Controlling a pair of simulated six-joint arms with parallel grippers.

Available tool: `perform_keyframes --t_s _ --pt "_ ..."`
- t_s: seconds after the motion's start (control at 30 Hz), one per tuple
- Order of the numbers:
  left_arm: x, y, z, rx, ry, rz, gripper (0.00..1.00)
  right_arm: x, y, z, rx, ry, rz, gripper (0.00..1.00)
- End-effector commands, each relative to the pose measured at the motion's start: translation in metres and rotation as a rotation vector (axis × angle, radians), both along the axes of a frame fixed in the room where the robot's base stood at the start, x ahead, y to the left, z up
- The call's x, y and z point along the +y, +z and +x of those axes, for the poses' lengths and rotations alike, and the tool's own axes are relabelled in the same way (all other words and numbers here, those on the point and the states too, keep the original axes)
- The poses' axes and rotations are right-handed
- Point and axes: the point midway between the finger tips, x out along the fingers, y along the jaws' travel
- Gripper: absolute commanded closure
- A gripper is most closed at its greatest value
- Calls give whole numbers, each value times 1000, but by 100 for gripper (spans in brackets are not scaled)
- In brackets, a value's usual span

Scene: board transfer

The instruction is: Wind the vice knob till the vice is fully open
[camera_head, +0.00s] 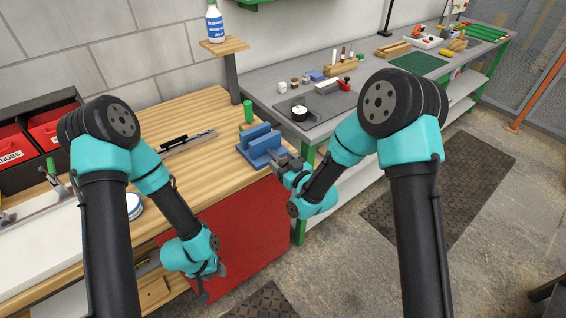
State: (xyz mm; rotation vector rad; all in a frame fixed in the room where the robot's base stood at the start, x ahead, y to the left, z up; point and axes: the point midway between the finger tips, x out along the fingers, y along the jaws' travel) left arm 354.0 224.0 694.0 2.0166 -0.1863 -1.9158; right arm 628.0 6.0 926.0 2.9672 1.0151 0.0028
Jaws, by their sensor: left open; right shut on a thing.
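The blue vice (259,143) sits near the right front corner of the wooden bench. Its two blue jaw blocks stand upright with a visible gap between them. My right gripper (283,163) is at the front right side of the vice and is shut on the vice knob, which is mostly hidden behind the fingers. My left gripper (204,290) hangs low in front of the red cabinet, open and away from the vice.
The wooden bench top (200,110) holds a dark tool (174,141) and a green-handled item (248,112) behind the vice. A grey workbench (262,88) with small items stands behind right. Red bins (45,130) are at left.

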Motion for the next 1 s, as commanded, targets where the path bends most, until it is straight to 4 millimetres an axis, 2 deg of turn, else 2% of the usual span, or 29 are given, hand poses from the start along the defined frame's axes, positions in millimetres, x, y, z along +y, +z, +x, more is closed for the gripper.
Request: perform_keyframes --t_s 0.47,1.0 --pt "0 0 0 0 0 0 57 1 0 -1 -117 0 -151 60" --pt "0 0 0 0 0 0 57 3 -1 -3 -418 0 -539 60"
